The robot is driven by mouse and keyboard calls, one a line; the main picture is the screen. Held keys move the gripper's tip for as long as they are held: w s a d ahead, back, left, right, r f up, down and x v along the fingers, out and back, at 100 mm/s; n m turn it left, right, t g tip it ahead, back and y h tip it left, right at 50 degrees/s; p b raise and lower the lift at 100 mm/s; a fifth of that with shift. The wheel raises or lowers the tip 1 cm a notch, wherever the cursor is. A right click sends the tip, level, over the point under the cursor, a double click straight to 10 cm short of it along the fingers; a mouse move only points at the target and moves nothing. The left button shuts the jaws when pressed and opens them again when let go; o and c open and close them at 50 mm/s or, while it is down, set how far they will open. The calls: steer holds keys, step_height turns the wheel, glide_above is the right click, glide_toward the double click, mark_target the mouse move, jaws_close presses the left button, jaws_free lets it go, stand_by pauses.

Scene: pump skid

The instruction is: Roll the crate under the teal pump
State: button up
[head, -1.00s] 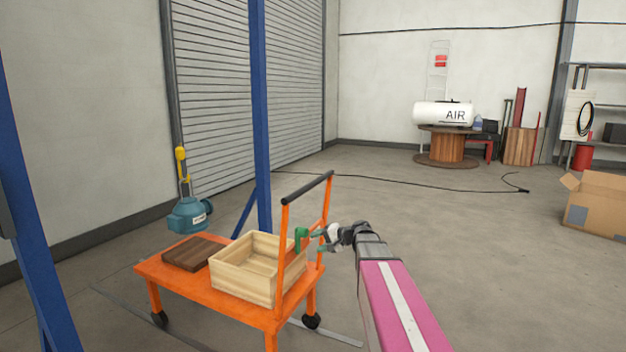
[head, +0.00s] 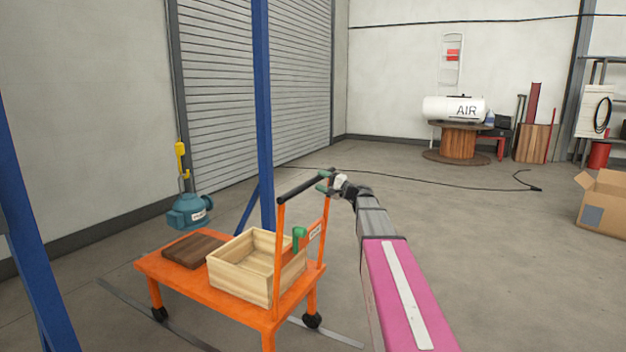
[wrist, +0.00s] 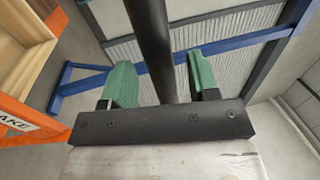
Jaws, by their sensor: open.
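The open-topped wooden crate (head: 232,279) sits on an orange cart (head: 190,291). The teal pump (head: 188,211) hangs from a yellow hook (head: 181,158) beyond the cart's far left end, apart from the crate. The cart has a black push bar (head: 305,187) on two orange posts at its near right end. My gripper (head: 324,182) is at the right end of this bar. In the wrist view the black bar (wrist: 150,45) runs between the open green fingers (wrist: 160,82), with gaps on both sides. A green lever (head: 299,238) stands on the cart beside the crate.
A dark wooden block (head: 193,249) lies on the cart, left of the crate. Blue frame posts (head: 263,110) stand behind the cart and at the left. A partly hidden label (wrist: 18,122) reads "AKE". Floor at the right is open, up to a cardboard box (head: 604,205).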

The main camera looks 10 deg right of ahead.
steer(key=shift+x, duration=2.1)
jaws_close()
steer(key=f+x, duration=0.3)
steer(key=x, duration=1.2)
steer(key=f+x, duration=0.2)
steer(key=x, duration=1.3)
steer(key=w+a+f+x, duration=0.1)
steer(key=f+x, duration=0.2)
steer(key=x, duration=1.2)
steer(key=shift+f, duration=0.3)
steer(key=shift+w+a, duration=0.1)
steer(key=shift+a, duration=0.05)
jaws_free()
steer(key=v, duration=1)
steer(key=shift+s+d, duration=0.25)
steer(key=shift+d, duration=0.05)
steer(key=shift+f, duration=0.1)
